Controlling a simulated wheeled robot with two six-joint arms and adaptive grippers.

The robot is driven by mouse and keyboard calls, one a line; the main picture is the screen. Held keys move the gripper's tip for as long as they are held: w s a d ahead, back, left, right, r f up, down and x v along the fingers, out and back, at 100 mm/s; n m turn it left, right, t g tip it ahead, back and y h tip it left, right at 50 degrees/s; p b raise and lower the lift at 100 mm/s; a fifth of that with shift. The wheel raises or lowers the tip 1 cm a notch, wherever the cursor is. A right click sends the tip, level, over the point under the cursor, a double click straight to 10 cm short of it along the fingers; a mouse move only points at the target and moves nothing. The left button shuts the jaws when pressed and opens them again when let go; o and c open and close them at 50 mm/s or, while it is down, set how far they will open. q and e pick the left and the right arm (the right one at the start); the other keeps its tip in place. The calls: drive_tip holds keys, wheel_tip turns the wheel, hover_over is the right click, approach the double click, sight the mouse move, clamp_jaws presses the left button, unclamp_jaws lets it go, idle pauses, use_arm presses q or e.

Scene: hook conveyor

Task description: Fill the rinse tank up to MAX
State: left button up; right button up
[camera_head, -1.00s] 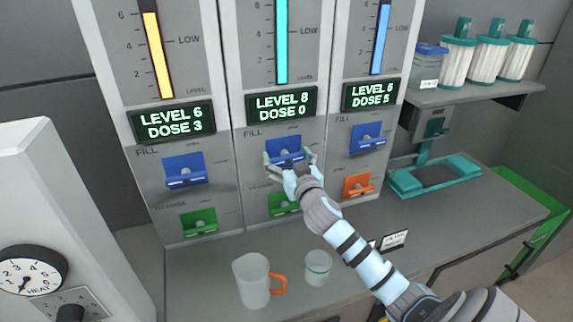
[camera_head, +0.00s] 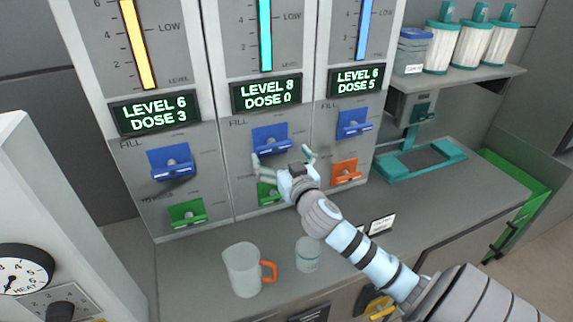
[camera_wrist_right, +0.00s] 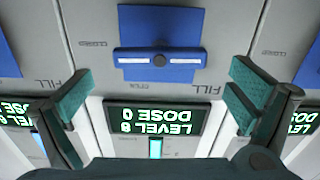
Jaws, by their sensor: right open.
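The middle tank column has a cyan level gauge (camera_head: 264,36) and a display (camera_head: 266,93) reading LEVEL 8, DOSE 0. Below the display is its blue FILL lever (camera_head: 270,140), which also shows in the right wrist view (camera_wrist_right: 160,60), upside down. A green lever (camera_head: 268,193) sits lower, partly hidden by my right gripper. My right gripper (camera_head: 283,160) is open and empty in front of the panel, just below the blue lever and apart from it. In the wrist view its fingers (camera_wrist_right: 160,90) stand wide either side. Tank names and the MAX mark are not readable. My left gripper is out of view.
The left column (camera_head: 155,118) reads LEVEL 6, DOSE 3; the right column (camera_head: 356,82) reads LEVEL 6, DOSE 5. A jug with an orange handle (camera_head: 243,270) and a glass beaker (camera_head: 308,254) stand on the counter below. Filter canisters (camera_head: 470,45) sit on a shelf at right.

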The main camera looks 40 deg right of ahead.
drive_tip(key=v, duration=0.7)
drive_tip(key=shift+s, duration=0.2)
idle(0.9)
